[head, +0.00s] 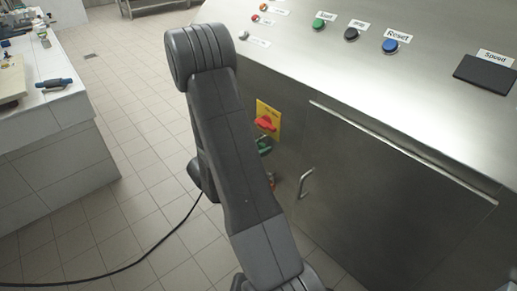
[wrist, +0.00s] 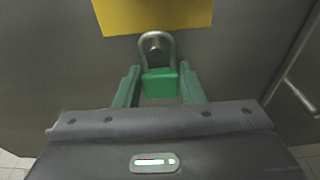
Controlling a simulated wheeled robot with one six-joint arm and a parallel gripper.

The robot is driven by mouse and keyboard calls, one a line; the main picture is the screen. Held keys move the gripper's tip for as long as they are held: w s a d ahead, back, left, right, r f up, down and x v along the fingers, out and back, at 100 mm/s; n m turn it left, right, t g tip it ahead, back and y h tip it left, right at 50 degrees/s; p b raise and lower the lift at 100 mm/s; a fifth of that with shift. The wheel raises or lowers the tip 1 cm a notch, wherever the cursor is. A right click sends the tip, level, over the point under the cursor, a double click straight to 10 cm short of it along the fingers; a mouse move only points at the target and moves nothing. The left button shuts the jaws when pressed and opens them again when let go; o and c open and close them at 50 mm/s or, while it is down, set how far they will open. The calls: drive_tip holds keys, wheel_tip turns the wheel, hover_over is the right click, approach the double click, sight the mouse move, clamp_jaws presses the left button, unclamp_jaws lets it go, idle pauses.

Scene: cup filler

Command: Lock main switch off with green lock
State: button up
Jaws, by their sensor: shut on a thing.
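The green lock (wrist: 160,84) is between my gripper's green fingers (wrist: 160,73) in the wrist view, with its grey shackle pointing up. The shackle's top overlaps the lower edge of the yellow plate (wrist: 150,15). A small round metal part shows inside the shackle loop; I cannot tell whether the shackle passes through anything. In the head view the main switch (head: 267,123) is a red handle on its yellow plate on the cabinet front. A green shape (head: 264,146) shows just below it, partly hidden by my arm, and I cannot tell if it is lock or finger.
A metal cabinet door (head: 390,190) with a bar handle (head: 305,182) is right of the switch. Above is a panel with green, black and blue buttons (head: 390,46). A white tiled counter (head: 55,130) stands at left; tiled floor lies between. A black cable (head: 130,265) lies on it.

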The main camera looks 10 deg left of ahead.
idle(0.4)
drive_tip(key=o, duration=1.1)
drive_tip(key=shift+s, duration=0.1)
drive_tip(key=v, duration=1.3)
drive_tip(key=shift+s+a+p, duration=0.25)
drive_tip(key=shift+p, duration=0.05)
drive_tip(key=shift+b+x, duration=0.3)
drive_tip(key=shift+x, duration=6.6)
